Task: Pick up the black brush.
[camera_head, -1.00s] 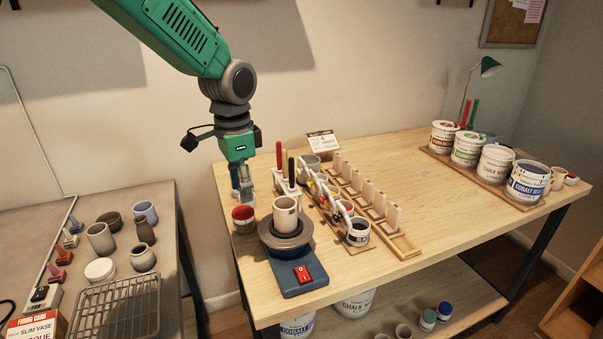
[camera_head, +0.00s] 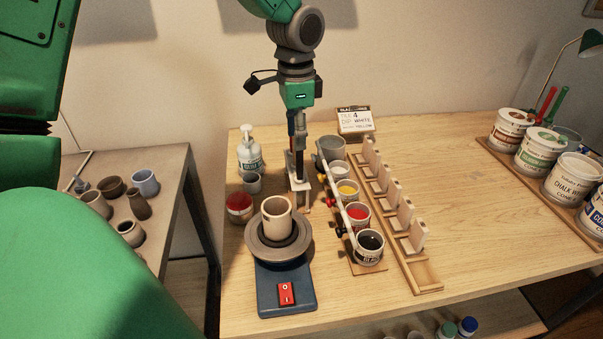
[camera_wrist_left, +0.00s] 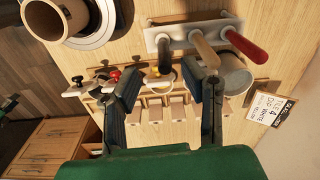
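A white brush holder (camera_wrist_left: 193,33) shows in the left wrist view with a black-handled brush (camera_wrist_left: 163,52), a beige-handled one (camera_wrist_left: 205,48) and a red-handled one (camera_wrist_left: 245,45). The black handle is in line with the gap between my left fingers (camera_wrist_left: 168,88), which stand apart with nothing visible clamped between them. In the head view my left gripper (camera_head: 300,158) points down over the holder (camera_head: 299,190), behind the wheel, and hides most of the handles. Whether a finger touches a handle cannot be told. My right gripper is not in view.
A beige cup (camera_head: 277,222) stands on the blue-based wheel (camera_head: 287,290) in front of the holder. A pump bottle (camera_head: 249,150) and red jar (camera_head: 239,207) are to the left. Glaze cups (camera_head: 369,247) and a wooden rack (camera_head: 412,265) stand to the right. The table's right middle is clear.

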